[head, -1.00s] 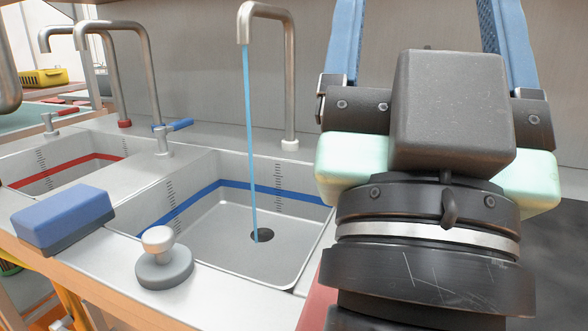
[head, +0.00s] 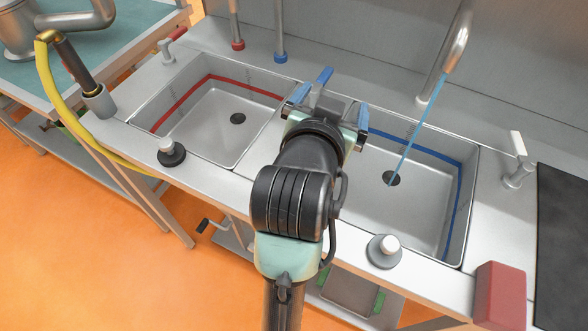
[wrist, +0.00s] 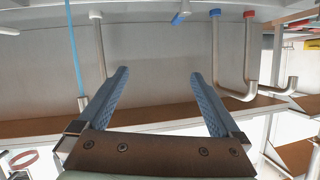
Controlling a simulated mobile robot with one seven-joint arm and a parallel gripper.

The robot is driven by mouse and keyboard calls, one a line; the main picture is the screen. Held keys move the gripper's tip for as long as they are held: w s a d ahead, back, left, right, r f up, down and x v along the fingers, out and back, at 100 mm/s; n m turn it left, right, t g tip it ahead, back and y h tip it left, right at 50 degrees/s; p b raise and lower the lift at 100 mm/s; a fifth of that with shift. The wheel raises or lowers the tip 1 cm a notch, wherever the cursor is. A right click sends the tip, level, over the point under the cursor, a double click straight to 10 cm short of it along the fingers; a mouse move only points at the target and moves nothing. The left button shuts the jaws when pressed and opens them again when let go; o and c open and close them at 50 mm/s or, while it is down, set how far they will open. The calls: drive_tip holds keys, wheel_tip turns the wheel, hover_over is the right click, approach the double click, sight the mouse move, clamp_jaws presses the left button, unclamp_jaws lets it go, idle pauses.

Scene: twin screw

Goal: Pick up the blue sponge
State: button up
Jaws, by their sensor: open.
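The blue sponge is not visible in either current view. My arm covers the front ledge between the two sinks in the head view, where the sponge lay in the earlier frame. My gripper (head: 330,104) is over the divider area between the sinks, pointing toward the back wall. In the wrist view its two blue fingers (wrist: 160,76) are spread apart with nothing between them.
The red-striped sink (head: 205,140) is left of my arm, the blue-striped sink (head: 425,205) right, with water running. A black stopper (head: 171,153), a grey stopper (head: 384,251) and a red block (head: 500,295) stand along the front. Taps (head: 458,40) rise behind.

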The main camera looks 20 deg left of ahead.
drive_tip(key=s+a+f+g+h+p, duration=0.25)
drive_tip(key=s+g+p, duration=0.65)
drive_tip(key=s+p, duration=0.95)
drive_tip(key=p+x, duration=0.1)
drive_tip(key=x, duration=0.2)
drive_tip(key=w+p+x, duration=0.1)
drive_tip(key=x, duration=0.1)
drive_tip(key=p+x, duration=0.1)
drive_tip(key=x, duration=0.2)
drive_tip(key=shift+w+d, duration=0.1)
drive_tip(key=shift+w, duration=0.35)
drive_tip(key=shift+p+x, duration=0.8)
drive_tip(key=shift+x, duration=1.85)
drive_tip(key=shift+d, duration=0.1)
drive_tip(key=shift+c, duration=0.3)
drive_tip(key=c, duration=1.3)
drive_tip(key=shift+o, duration=0.2)
drive_tip(key=shift+r+b, duration=0.65)
drive_tip(key=shift+r, duration=4.4)
